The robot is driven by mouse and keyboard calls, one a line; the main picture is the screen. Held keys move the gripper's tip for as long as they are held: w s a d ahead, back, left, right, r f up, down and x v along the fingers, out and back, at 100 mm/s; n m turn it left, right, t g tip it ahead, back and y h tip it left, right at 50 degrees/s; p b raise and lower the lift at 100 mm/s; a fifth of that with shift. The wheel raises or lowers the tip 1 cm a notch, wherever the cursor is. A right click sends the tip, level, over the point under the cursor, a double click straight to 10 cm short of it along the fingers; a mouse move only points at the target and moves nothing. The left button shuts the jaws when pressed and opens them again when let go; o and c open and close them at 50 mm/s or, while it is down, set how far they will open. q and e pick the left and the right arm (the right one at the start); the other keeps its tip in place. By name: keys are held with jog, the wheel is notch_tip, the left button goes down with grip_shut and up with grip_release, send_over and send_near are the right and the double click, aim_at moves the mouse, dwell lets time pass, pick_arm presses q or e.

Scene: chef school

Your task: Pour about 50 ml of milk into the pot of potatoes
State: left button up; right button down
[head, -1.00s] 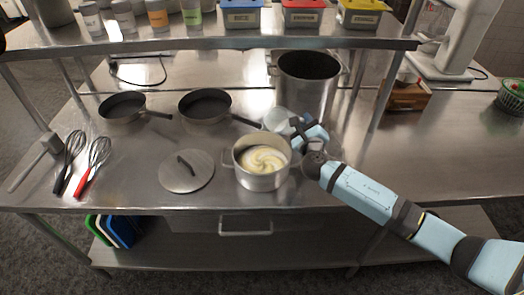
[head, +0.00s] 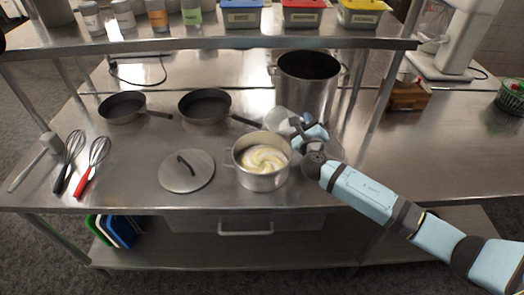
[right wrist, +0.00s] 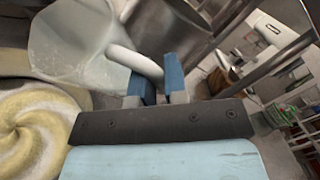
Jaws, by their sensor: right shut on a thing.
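The pot (head: 262,180) stands near the front edge of the table, with pale yellow and white swirled contents (head: 265,158). The contents also show in the right wrist view (right wrist: 35,135). My right gripper (head: 297,126) is just to the right of and behind the pot. It is shut on the handle of a translucent whitish jug (right wrist: 70,45), which shows partly in the head view (head: 277,120). The jug looks tilted, close to the pot's rim. I cannot make out a stream or how much milk is inside. My left gripper is not in view.
A tall stockpot (head: 306,85) stands behind the jug. A lid (head: 187,171) lies left of the pot, with two frying pans (head: 205,105) behind. Whisks (head: 95,163) lie at the left. A shelf (head: 210,43) with jars and bins crosses above. The table's right side is mostly clear.

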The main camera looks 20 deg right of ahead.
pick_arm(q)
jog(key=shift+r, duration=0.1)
pick_arm(e)
jog(key=shift+r, duration=0.1)
